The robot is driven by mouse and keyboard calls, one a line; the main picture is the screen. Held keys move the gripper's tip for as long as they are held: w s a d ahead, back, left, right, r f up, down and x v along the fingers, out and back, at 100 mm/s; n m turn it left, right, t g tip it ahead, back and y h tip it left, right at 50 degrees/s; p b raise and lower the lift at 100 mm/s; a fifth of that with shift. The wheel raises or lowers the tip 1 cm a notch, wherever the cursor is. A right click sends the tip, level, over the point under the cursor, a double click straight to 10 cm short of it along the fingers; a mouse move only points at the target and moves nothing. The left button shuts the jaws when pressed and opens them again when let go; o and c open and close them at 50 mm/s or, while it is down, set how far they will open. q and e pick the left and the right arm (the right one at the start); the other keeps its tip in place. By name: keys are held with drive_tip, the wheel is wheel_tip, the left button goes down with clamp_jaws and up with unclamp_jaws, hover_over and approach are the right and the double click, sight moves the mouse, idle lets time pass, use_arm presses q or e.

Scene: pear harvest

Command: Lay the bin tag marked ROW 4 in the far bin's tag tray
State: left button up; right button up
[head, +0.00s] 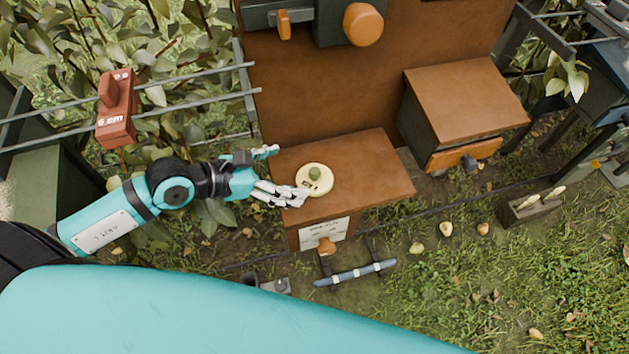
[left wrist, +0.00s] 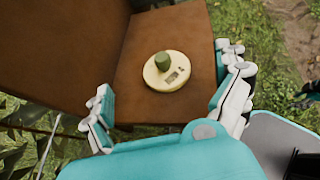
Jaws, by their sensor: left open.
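A round cream disc with a green knob (head: 314,179) lies on a brown wooden top (head: 365,170). It also shows in the left wrist view (left wrist: 167,72), with small dark marks that I cannot read. I cannot tell whether it is the ROW 4 tag. My left gripper (head: 284,173) is open at the left edge of this top. Its fingers point toward the disc; one is close beside it. In the left wrist view the disc lies between and beyond the open fingertips (left wrist: 172,82). I cannot identify the far bin's tag tray. My right gripper is not in view.
A second brown box (head: 465,100) stands at right, near a small wooden holder (head: 530,207) with pale pegs. An orange knob (head: 363,24) projects from the tall brown panel. Grass lies at lower right.

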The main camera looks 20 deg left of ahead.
sight(315, 170)
use_arm(q)
drive_tip(key=b+x, duration=0.2)
drive_tip(key=x, duration=0.6)
drive_tip(key=shift+s+r, duration=0.1)
drive_tip(key=c, duration=1.9)
drive_tip(key=shift+r, duration=0.1)
